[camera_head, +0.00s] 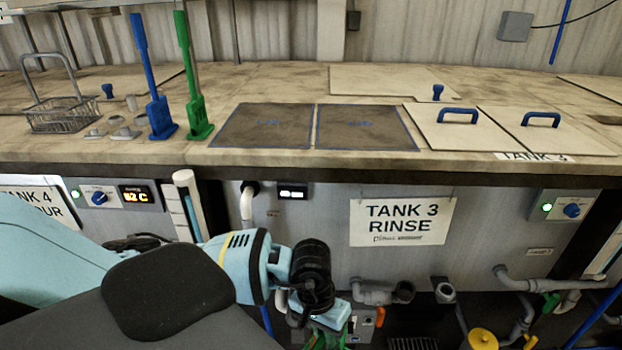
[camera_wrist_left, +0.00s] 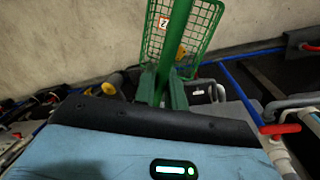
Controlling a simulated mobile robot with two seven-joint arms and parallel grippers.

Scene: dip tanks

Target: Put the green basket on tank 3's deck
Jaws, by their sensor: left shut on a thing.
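The green basket (camera_wrist_left: 208,28) is a mesh basket with a long green handle, seen in the left wrist view. My left gripper (camera_wrist_left: 163,92) is shut on that handle, with the mesh part beyond the fingers. In the head view my left gripper (camera_head: 328,318) is low in front of the tank fronts, below deck height. Only green bits of the basket (camera_head: 346,338) show there, at the bottom edge. Tank 3's deck (camera_head: 445,166) is the worn pale top above the "TANK 3 RINSE" sign (camera_head: 403,222). My right gripper is not in view.
Two dark blue-edged squares (camera_head: 262,126) (camera_head: 366,128) on the deck are bare. Right of them are two closed lids with blue handles (camera_head: 458,116) (camera_head: 541,119). Upright blue (camera_head: 151,80) and green (camera_head: 193,80) tools and a wire basket (camera_head: 62,116) stand left. Pipes and valves (camera_head: 375,292) jut out below.

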